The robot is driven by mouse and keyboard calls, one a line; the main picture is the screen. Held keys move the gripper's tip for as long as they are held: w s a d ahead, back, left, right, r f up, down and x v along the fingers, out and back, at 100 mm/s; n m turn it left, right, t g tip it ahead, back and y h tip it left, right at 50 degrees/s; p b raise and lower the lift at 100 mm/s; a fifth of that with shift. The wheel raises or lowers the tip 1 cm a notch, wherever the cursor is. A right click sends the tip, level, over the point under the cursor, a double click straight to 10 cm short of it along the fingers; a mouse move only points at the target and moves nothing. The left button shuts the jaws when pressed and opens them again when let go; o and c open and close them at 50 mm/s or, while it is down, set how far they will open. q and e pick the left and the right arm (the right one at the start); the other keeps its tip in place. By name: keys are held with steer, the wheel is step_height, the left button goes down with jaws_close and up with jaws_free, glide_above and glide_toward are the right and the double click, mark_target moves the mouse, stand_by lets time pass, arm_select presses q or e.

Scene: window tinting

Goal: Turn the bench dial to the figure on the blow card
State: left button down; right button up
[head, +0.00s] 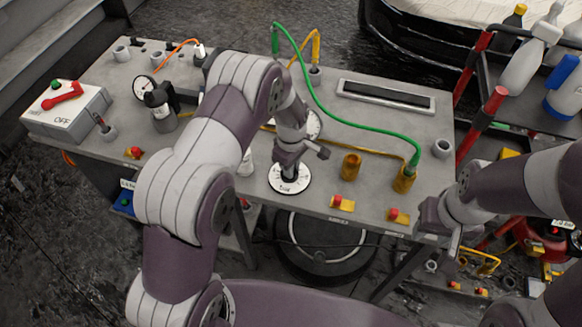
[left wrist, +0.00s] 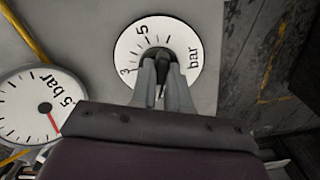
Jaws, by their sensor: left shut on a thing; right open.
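The bench dial (head: 302,181) is a white disc with black marks near the front edge of the bench. In the left wrist view the dial (left wrist: 188,38) shows the figures 3 and 5 and the word bar. My left gripper (head: 289,170) points down over its middle and is shut on the dark central knob. In the left wrist view the left gripper's fingers (left wrist: 160,78) hide most of the knob and any pointer. A small white card (head: 127,185) hangs at the bench's left front; its figure is too small to read. My right gripper (head: 438,218) is open and empty off the bench's right front corner.
A round gauge (left wrist: 35,105) marked 5 bar with a red needle is beside the dial. A grey box with a red lever (head: 62,97) stands at the left. A green hose (head: 340,118) arches to a brass fitting (head: 404,180). Red buttons (head: 337,201) line the front edge.

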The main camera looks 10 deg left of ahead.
arm_select(q)
steer(key=shift+w+r+n, duration=0.2)
steer(key=shift+w+n, duration=0.1)
steer(key=shift+n, duration=0.8)
steer(key=c, duration=1.1)
jaws_free()
steer(key=shift+s, duration=0.1)
steer(key=shift+f, duration=0.1)
step_height(320, 180, up, 13)
steer(key=b, duration=0.2)
steer(key=shift+b, duration=0.4)
steer(key=shift+f, duration=0.15)
